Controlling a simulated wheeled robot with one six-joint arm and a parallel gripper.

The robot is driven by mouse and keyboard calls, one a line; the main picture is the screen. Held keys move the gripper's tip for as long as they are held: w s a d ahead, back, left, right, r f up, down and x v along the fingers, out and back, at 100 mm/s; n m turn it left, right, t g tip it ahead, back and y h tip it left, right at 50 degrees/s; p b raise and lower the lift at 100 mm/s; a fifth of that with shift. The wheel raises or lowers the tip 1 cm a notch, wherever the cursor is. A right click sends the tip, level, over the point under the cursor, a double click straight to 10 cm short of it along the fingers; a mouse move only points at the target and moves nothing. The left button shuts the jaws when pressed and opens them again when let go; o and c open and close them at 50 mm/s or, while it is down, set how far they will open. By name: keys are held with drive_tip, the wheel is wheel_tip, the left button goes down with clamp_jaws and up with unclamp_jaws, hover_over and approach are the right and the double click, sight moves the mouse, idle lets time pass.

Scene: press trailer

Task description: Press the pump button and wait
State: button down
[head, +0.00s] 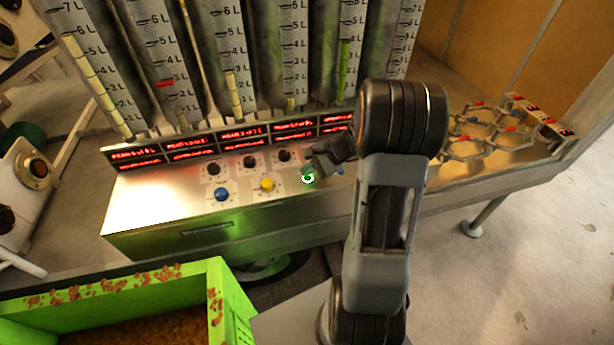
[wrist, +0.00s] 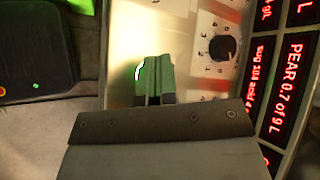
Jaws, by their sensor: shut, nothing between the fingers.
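A metal control panel (head: 150,205) carries a row of coloured buttons: a blue button (head: 222,194), a yellow button (head: 267,184) and a green glowing button (head: 308,178). Another blue button (head: 340,171) is mostly hidden by my arm. I cannot read which label marks the pump. My gripper (head: 312,170) is shut and empty, its tip right at the green button. In the wrist view, the closed fingers (wrist: 154,75) cover most of that button, and its lit green rim (wrist: 139,70) shows beside them. I cannot tell whether they touch or whether it is pressed down.
Black knobs (head: 250,161) sit behind the buttons, below red displays (head: 240,135); one knob (wrist: 222,48) is close to the fingers in the wrist view. Tall graduated tubes (head: 230,60) stand behind. A green crate (head: 220,290) is at the front left.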

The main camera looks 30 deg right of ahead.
drive_tip(key=shift+r, duration=0.15)
drive_tip(key=shift+r+p, duration=1.8)
drive_tip(key=shift+r, duration=0.55)
wheel_tip(320, 180, up, 10)
drive_tip(key=p, duration=0.8)
hover_over(308, 179)
drive_tip(key=shift+d+b, duration=0.1)
drive_tip(key=shift+b, duration=0.25)
